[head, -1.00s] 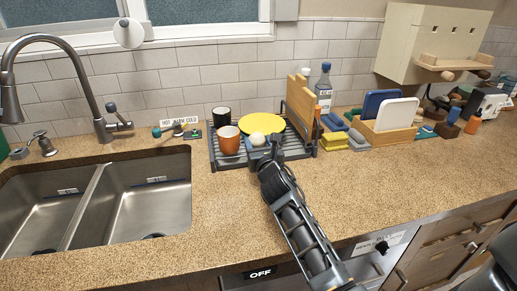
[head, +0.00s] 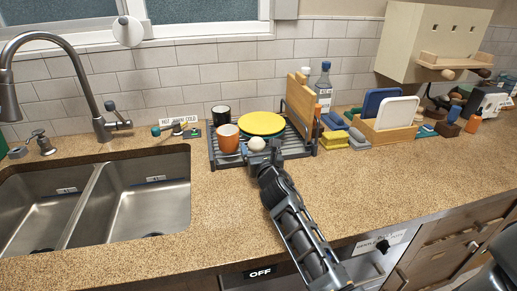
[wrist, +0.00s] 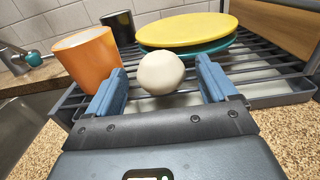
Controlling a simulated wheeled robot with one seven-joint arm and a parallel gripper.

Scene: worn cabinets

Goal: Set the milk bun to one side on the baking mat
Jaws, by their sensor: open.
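The milk bun appears as a smooth, cream-white ball (head: 257,144). It sits at the front of the dark slatted rack, in front of the plates; it also shows in the wrist view (wrist: 160,73). My gripper (head: 262,157) is at the near edge of the rack. Its blue fingers (wrist: 160,90) are open, one on each side of the bun, with a visible gap on both sides. The bun's underside is partly hidden, so its exact contact is unclear. I cannot make out a baking mat in either view.
An orange cup (head: 228,138) stands left of the bun, with a black cup (head: 221,115) behind. A yellow plate (head: 263,123) lies over a green one on the rack (head: 215,162). Wooden boards (head: 300,100) stand at right. The front counter (head: 160,235) is clear.

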